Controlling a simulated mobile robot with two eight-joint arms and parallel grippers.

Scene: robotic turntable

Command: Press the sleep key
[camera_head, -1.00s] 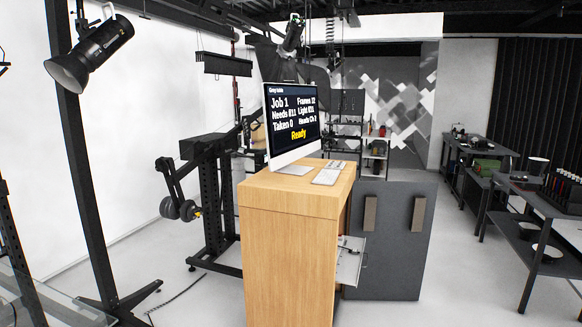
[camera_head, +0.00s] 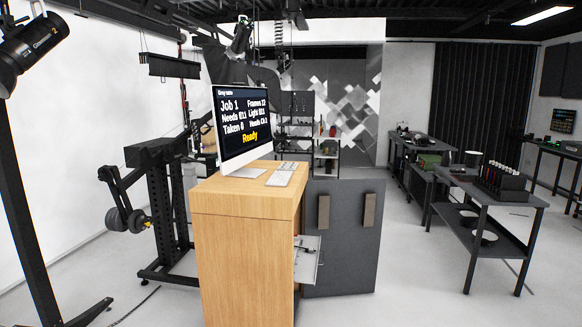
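A monitor (camera_head: 242,128) stands on a wooden desk (camera_head: 240,255), with its screen lit and reading "Job 1", "Taken 0" and "Ready" among other lines. A pale keyboard or key panel (camera_head: 280,178) lies flat on the desk top to the right of the monitor's foot. Its keys are too small to read, so I cannot tell which is the sleep key. Neither of my grippers shows in the head view.
A dark panel (camera_head: 345,255) with two brown strips stands right of the desk, and an open drawer (camera_head: 307,260) juts out between them. A studio light (camera_head: 30,50) on a stand is at left. Black workbenches (camera_head: 487,187) stand at right. The floor between is clear.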

